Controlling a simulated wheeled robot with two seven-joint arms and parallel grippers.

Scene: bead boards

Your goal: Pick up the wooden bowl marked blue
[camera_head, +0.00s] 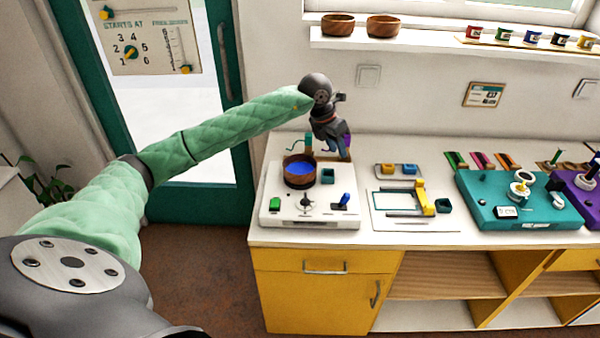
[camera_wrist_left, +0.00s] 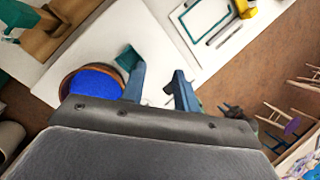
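A wooden bowl with a bright blue inside (camera_head: 299,171) stands upright on a white board (camera_head: 312,222) at the left end of the counter. The bowl also shows in the left wrist view (camera_wrist_left: 92,82), partly hidden by the gripper body. My left gripper (camera_wrist_left: 157,72) is open there, with its two blue-grey fingers apart and nothing seen between them. The bowl lies left of both fingers, outside the gap. In the head view, the left gripper is above and behind the bowl, to its right. My right gripper is not in view.
A small teal cup (camera_head: 327,176) stands beside the bowl, close to the left finger in the wrist view. More boards line the counter to the right, including a teal one (camera_head: 480,208). Two brown bowls (camera_head: 338,25) (camera_head: 384,26) stand on the shelf above.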

